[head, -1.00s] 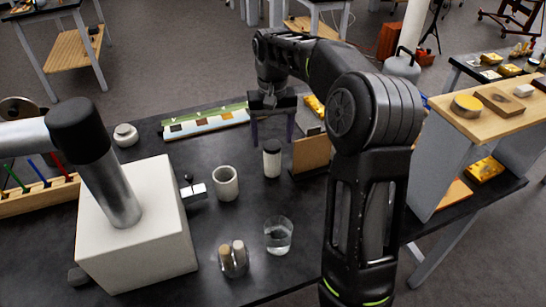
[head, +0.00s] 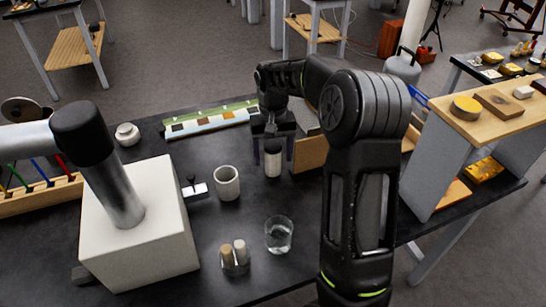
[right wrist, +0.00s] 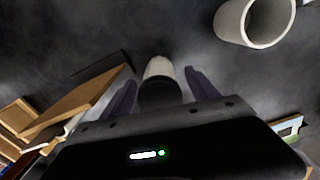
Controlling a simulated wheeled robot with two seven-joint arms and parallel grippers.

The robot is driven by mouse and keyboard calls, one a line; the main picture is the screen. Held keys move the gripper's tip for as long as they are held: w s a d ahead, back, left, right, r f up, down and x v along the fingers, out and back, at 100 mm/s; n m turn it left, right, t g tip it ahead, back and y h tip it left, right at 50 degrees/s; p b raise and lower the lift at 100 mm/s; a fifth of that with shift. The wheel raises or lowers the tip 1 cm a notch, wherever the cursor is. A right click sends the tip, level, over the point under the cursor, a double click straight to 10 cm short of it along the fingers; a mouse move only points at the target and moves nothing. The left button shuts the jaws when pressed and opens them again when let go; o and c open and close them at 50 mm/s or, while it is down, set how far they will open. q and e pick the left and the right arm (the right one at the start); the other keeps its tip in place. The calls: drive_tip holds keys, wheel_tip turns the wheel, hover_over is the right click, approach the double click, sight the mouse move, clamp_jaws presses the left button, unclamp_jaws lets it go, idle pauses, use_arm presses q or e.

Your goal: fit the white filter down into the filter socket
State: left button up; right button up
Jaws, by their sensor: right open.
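A white cylinder with a dark top, which I take as the white filter (head: 272,163), stands upright on the black table; it also shows in the right wrist view (right wrist: 159,68). My right gripper (head: 272,155) is above it, fingers pointing down and open. In the right wrist view the fingers (right wrist: 163,92) are on either side of the dark top, with gaps visible. An open-topped pale grey cylinder (head: 227,184) stands to the left; it may be the filter socket, but I cannot tell for sure. My left gripper is not in view.
A brown upright board (head: 309,154) stands close to the right of the filter. A glass of water (head: 279,235) and a small jar (head: 235,259) are nearer the front. A sample strip (head: 211,120) lies behind.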

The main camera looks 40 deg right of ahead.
drive_tip(key=shift+f, duration=0.5)
drive_tip(key=shift+c, duration=0.6)
drive_tip(key=c, duration=1.4)
